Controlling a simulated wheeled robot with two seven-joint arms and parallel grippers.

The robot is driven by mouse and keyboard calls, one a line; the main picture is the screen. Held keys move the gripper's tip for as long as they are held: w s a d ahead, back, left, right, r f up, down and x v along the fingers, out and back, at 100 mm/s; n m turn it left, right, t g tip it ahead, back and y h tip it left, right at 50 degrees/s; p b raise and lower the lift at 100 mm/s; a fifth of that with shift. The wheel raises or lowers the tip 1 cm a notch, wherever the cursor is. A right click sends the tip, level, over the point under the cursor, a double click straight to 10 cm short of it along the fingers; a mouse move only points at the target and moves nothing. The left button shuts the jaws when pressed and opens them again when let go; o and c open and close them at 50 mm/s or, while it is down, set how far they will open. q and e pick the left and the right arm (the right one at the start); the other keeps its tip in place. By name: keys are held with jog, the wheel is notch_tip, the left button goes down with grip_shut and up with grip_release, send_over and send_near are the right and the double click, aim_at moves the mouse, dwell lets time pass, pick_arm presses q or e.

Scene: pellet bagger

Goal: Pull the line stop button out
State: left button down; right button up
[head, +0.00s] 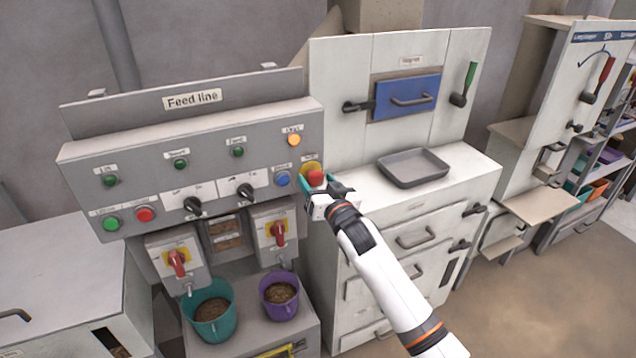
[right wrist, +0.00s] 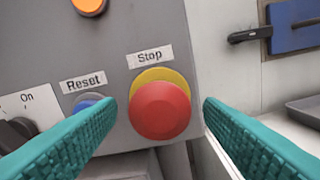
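The line stop button (head: 315,178) is a red mushroom head on a yellow disc at the right end of the grey Feed line panel. In the right wrist view the red head (right wrist: 160,110) sits under a "Stop" label. My right gripper (head: 318,187) is at the button. Its two teal fingers are spread, one on each side of the red head, with a gap visible on both sides (right wrist: 158,122). It holds nothing. Whether the button is pressed in or out I cannot tell. My left gripper is not in view.
A blue Reset button (right wrist: 88,104) sits just left of the stop button, close to a finger. An orange lamp (head: 294,140) is above. Two red-handled switches, a teal bucket (head: 211,325) and a purple bucket (head: 280,306) are below. A white cabinet (head: 470,175) stands right.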

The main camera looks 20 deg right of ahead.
jog(key=shift+s+f, duration=0.2)
jog(key=shift+s, duration=0.15)
jog(key=s+b, duration=0.4)
jog(key=s, duration=0.7)
jog(key=shift+s+d+r, duration=0.15)
jog(key=shift+d+r, duration=0.05)
jog(key=shift+d, duration=0.05)
